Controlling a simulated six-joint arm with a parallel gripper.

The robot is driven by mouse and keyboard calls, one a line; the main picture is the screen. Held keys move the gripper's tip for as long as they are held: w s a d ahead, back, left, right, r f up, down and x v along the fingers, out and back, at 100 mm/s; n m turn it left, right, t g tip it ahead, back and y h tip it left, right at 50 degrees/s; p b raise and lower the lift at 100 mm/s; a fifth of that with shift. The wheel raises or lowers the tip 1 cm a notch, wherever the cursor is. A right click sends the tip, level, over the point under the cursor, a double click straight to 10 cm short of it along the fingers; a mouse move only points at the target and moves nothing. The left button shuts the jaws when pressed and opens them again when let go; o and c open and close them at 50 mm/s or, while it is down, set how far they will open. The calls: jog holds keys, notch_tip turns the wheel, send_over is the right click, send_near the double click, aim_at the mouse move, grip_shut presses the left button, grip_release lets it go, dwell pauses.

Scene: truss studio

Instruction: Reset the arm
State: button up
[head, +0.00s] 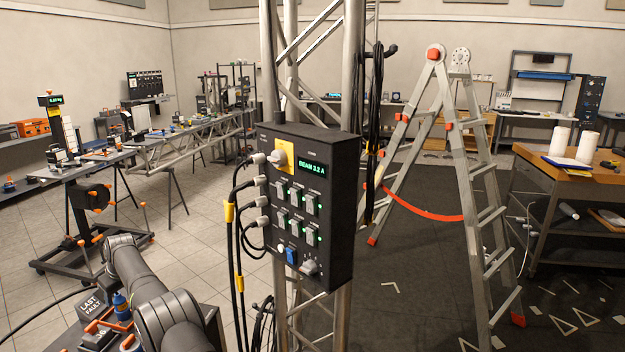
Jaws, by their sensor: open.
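My arm (143,277) rises at the bottom left, with its dark links bent at a rounded joint. My gripper does not show in this view. A black control box (342,215) is fixed to an upright metal truss in the middle. Its green display (312,168) reads "BEAM 3.2 A". A grey rotary knob (278,159) sits on a yellow plate at its upper left. Several grey switches (297,216) with green lights fill its face. Below are a white round button (281,248), a blue switch (292,255) and a grey knob or connector (310,267).
Black cables (233,240) plug into the box's left side and hang down. A dark "LAST FAULT" block (90,303) lies near my arm. A stepladder (478,190) stands right of the truss, a wooden-topped workbench (540,180) beyond it. Tiled floor (200,225) is open at left.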

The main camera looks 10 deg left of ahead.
aim_at(120, 296)
jog(key=shift+x, duration=1.9)
jog(key=shift+r, duration=0.2)
